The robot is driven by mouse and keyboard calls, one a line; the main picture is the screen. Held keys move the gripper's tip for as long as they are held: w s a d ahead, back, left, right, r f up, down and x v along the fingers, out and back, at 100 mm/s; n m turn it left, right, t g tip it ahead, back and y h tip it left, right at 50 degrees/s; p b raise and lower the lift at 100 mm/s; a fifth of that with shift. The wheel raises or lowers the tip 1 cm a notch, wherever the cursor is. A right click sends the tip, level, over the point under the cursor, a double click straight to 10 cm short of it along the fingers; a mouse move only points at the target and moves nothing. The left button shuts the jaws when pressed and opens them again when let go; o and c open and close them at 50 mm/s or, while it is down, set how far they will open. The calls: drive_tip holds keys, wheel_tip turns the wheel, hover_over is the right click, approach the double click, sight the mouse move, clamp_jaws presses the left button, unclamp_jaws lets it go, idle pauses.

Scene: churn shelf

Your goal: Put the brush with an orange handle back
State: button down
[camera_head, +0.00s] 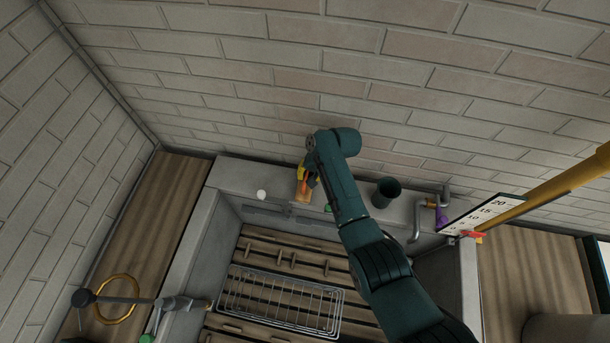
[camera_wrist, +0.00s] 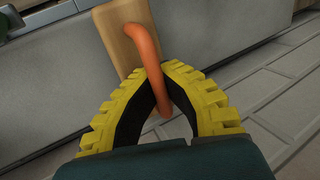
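The brush's orange handle (camera_wrist: 148,50) is a curved bar in the wrist view. It joins or overlaps a tan wooden block (camera_wrist: 122,42), which stands against the grey stone; I cannot tell how the two connect. No bristles show. In the head view the orange handle (camera_head: 305,183) and the wooden block (camera_head: 303,197) are small, at the back rim of the stone trough. My gripper (camera_wrist: 160,72) has its yellow fingertips closed in on both sides of the handle. In the head view my gripper (camera_head: 301,173) is partly hidden by the dark arm.
The stone trough (camera_head: 197,238) holds wooden slats and a wire rack (camera_head: 283,300). A white ball-like thing (camera_head: 261,195) lies left of the gripper on the back rim. A dark green cup (camera_head: 386,193) and a tap (camera_head: 418,222) stand right. The brick wall (camera_head: 270,90) is close behind.

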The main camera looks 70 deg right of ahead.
drive_tip(key=shift+f, duration=0.2)
drive_tip(key=c, duration=1.2)
unclamp_jaws()
drive_tip(key=shift+c, duration=0.2)
drive_tip(key=shift+r, duration=0.1)
drive_tip(key=p+v, duration=0.1)
drive_tip(key=v, duration=1.1)
drive_tip(key=shift+w+r, duration=0.1)
drive_tip(key=shift+r, duration=0.1)
